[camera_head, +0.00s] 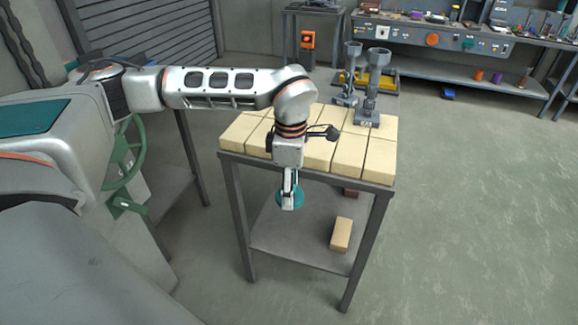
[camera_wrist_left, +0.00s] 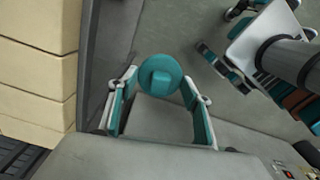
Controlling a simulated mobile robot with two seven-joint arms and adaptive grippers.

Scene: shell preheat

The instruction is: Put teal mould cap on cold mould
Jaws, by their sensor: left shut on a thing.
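My left gripper (camera_head: 289,203) points down in front of the near edge of the brick-topped table and is shut on the teal mould cap (camera_head: 299,197). In the left wrist view the cap (camera_wrist_left: 160,76) is a round teal disc with a raised middle, between the fingertips (camera_wrist_left: 161,88). Two grey moulds with funnel-like tops stand upright on the table: one to the left and farther back (camera_head: 351,72), one nearer with a marked base (camera_head: 375,85). I cannot tell which is the cold one. My right gripper is not in view.
The table's top is pale bricks (camera_head: 353,155); its edge lies close beside the cap. The lower shelf (camera_head: 300,240) holds a loose brick (camera_head: 341,234). A yellow-framed item (camera_head: 383,80) is behind the moulds. A cluttered bench (camera_head: 480,45) stands at the back. Floor on the right is clear.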

